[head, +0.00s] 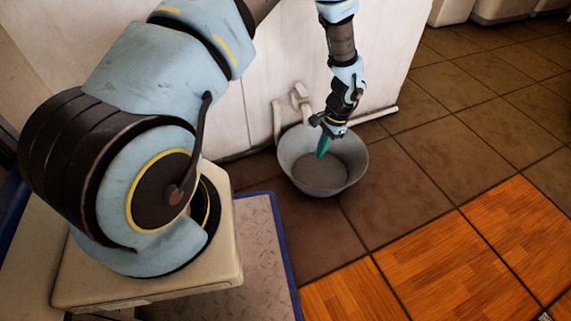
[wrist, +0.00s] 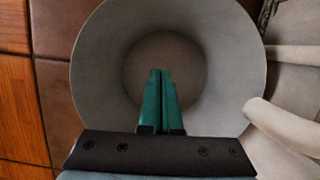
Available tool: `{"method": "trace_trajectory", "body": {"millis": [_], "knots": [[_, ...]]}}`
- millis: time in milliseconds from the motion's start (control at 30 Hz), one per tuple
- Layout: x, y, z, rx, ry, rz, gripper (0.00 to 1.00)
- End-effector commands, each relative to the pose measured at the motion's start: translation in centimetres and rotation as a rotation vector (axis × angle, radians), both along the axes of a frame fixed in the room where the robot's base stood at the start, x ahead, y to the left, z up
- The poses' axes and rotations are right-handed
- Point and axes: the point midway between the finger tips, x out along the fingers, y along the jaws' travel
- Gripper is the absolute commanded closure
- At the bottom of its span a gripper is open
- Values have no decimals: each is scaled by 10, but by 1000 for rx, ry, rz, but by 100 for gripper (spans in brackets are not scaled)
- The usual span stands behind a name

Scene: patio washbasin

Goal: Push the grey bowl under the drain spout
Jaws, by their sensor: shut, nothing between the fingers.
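The grey bowl (head: 350,170) stands upright on the brown tiled floor, close to the white wall panel. The drain spout (head: 301,98) is a pale pipe fitting on that panel, just behind the bowl's back rim. In the wrist view the pale pipe (wrist: 285,125) reaches the bowl's right rim. My gripper (head: 323,150) points down with its teal fingers inside the bowl's opening. In the wrist view the fingers (wrist: 160,75) are together and empty above the inside of the bowl (wrist: 105,50). I cannot tell whether they touch its wall.
The white wall panel (head: 245,105) stands behind the bowl. A pale pipe (head: 377,114) runs along the floor to the right of it. Brown tiles (head: 440,140) to the right and orange wood-look tiles (head: 430,270) in front are clear.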

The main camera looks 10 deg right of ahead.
Motion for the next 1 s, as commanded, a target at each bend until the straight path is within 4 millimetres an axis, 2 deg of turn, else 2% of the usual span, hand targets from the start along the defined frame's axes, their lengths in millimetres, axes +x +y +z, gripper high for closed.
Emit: {"method": "trace_trajectory", "body": {"millis": [167,633,800,1000], "knots": [[-6,-1,-9,-3,8,11,100],[-11,21,-100,-2,7,10,100],[-17,43,-97,-3,6,9,100],[-21,57,-95,-4,5,9,100]]}}
